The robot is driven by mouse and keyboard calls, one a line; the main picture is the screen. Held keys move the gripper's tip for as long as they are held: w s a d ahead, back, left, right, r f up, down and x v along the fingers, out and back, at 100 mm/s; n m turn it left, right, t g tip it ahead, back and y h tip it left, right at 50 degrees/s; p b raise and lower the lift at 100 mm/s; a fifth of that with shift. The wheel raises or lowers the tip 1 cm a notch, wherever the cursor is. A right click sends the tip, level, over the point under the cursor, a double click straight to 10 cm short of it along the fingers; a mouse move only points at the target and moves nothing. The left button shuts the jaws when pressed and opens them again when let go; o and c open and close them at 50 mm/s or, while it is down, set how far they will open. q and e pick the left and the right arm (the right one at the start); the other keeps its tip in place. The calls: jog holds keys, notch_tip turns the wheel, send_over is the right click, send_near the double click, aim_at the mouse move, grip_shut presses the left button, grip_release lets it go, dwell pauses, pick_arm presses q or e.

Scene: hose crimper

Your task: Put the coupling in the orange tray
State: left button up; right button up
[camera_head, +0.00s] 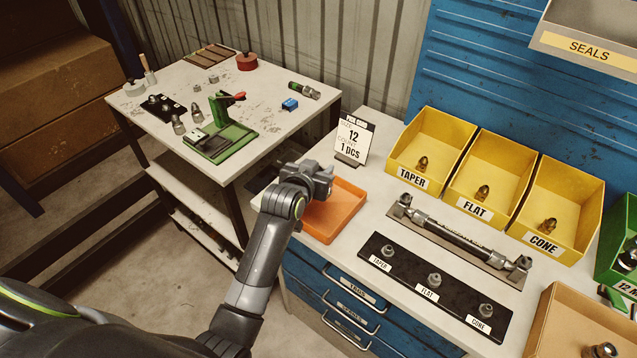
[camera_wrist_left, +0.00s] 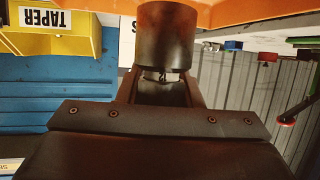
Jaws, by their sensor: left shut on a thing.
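The orange tray (camera_head: 338,218) lies on the white bench beside the sign. My left gripper (camera_head: 324,180) is over the tray's far left part in the head view. In the left wrist view it is shut on the coupling (camera_wrist_left: 167,38), a dark metal cylinder. The coupling is hidden behind the gripper in the head view. The tray's orange edge (camera_wrist_left: 235,14) crosses the top of the left wrist view, close by the coupling. I cannot tell whether the coupling touches the tray. My right gripper is not in view.
A sign (camera_head: 352,140) reading "12" and "1 pcs" stands just behind the tray. Yellow bins TAPER (camera_head: 425,140), FLAT and CONE stand to the right. A hose assembly (camera_head: 455,235) and a black sample board (camera_head: 410,270) lie right of the tray. Another table (camera_head: 180,80) stands left.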

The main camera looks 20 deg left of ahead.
pick_arm(q)
jog(key=shift+f, duration=2.2)
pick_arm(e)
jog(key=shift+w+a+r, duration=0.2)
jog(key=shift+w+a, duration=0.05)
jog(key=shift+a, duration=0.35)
pick_arm(q)
jog(key=shift+f, duration=0.1)
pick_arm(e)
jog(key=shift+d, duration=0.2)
pick_arm(q)
jog(key=o, duration=1.1)
jog(key=shift+o, duration=0.2)
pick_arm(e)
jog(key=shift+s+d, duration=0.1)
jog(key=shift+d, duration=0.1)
